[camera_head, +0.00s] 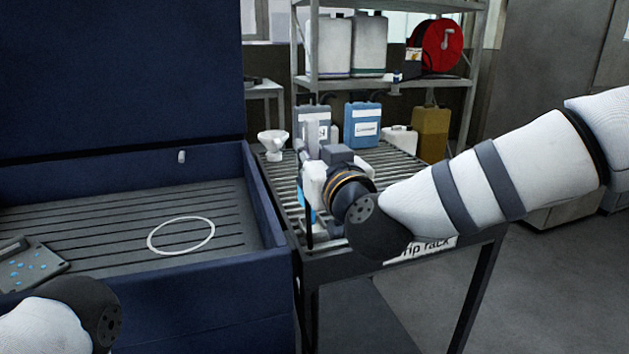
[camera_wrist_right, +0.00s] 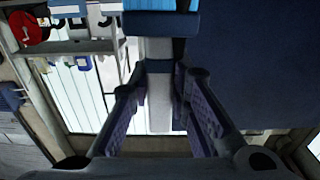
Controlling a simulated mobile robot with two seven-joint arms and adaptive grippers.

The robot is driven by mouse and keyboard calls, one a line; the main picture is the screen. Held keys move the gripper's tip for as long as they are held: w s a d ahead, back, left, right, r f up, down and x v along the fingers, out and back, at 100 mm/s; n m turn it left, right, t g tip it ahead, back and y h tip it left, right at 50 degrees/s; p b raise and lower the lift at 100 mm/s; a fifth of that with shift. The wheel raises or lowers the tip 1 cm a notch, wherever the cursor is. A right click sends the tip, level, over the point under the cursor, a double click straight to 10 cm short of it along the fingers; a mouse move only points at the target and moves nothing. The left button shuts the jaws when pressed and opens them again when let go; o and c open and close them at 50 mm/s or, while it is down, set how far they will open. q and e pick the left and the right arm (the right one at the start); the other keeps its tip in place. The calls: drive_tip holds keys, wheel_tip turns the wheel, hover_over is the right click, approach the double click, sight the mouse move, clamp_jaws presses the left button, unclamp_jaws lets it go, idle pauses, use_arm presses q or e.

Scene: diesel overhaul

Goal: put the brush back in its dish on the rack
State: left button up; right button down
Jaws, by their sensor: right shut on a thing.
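My right gripper (camera_head: 318,182) is over the left part of the drip rack (camera_head: 425,249), mostly hidden behind its own wrist in the head view. In the right wrist view my gripper (camera_wrist_right: 160,75) is shut on the brush. The brush's pale handle (camera_wrist_right: 159,98) runs between the fingers, with a dark band and a bright blue part beyond them. In the head view a bit of the blue part (camera_head: 305,212) shows below the gripper. I cannot make out the dish; the gripper and arm cover that part of the rack. My left gripper is out of view.
A deep blue basin (camera_head: 268,215) with a ribbed floor stands left of the rack. It holds a white ring (camera_head: 181,235) and a dark, blue-spotted plate (camera_head: 30,267). A white funnel (camera_head: 273,144), a blue can (camera_head: 362,125) and a mustard can (camera_head: 430,134) stand farther back.

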drive_tip(key=f, duration=0.2)
drive_tip(key=w+f, duration=0.1)
drive_tip(key=f, duration=0.1)
drive_tip(key=shift+d+b, duration=0.15)
drive_tip(key=shift+b, duration=0.2)
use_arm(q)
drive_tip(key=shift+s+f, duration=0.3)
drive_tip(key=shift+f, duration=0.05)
use_arm(e)
drive_tip(key=shift+r, duration=0.2)
drive_tip(key=shift+s, duration=0.1)
drive_tip(key=shift+f, duration=0.6)
drive_tip(key=c, duration=1.5)
unclamp_jaws()
